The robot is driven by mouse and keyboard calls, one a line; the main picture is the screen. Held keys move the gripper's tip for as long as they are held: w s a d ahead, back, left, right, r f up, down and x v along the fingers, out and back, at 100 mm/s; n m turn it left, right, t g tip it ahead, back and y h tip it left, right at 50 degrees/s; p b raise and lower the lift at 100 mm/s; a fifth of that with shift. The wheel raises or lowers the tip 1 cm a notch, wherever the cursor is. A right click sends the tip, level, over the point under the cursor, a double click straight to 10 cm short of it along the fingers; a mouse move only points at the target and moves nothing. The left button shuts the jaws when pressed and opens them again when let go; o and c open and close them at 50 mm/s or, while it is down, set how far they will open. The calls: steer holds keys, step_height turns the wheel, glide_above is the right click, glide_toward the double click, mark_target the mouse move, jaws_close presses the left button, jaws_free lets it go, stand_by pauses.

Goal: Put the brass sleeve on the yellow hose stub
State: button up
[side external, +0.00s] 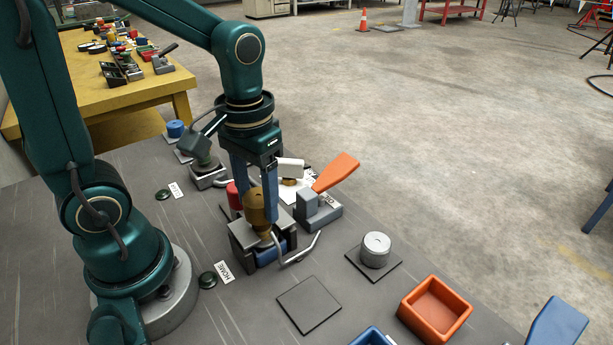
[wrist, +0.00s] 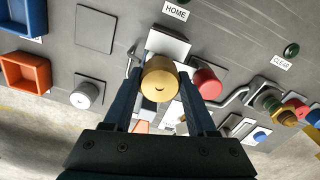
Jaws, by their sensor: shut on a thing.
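My gripper (side external: 260,205) points down with its fingers closed on the brass sleeve (side external: 256,208). In the wrist view the sleeve (wrist: 160,86) sits between the two fingertips (wrist: 162,98), its round top face toward the camera. In the side view the sleeve is upright over a grey block fixture (side external: 246,236) with a blue part at its front. A narrower brass-coloured part shows just below the sleeve; I cannot tell whether it touches the fixture. I cannot make out the yellow hose stub with certainty; the sleeve and gripper hide what is directly beneath.
A red cylinder (side external: 233,194) stands close behind the gripper. An orange-handled clamp (side external: 336,172) and a bent grey rod (side external: 302,250) are close to the right. A silver cylinder (side external: 375,252), an empty dark pad (side external: 308,305) and an orange tray (side external: 435,306) lie in front.

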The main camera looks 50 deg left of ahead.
steer(key=o, duration=1.4)
step_height(320, 180, up, 13)
steer(key=m+t, duration=0.2)
steer(key=t, duration=0.3)
glide_toward(257, 197)
steer(key=w+d+f, duration=0.1)
steer(key=w, duration=0.1)
steer(key=shift+s+d+f+m+t, duration=0.15)
steer(key=shift+s+f+m, duration=0.1)
steer(key=shift+f, duration=0.2)
steer(key=shift+s+d+f+m+t, duration=0.15)
steer(key=shift+f+m, duration=0.1)
steer(key=shift+f, duration=0.25)
steer(key=shift+a, duration=0.1)
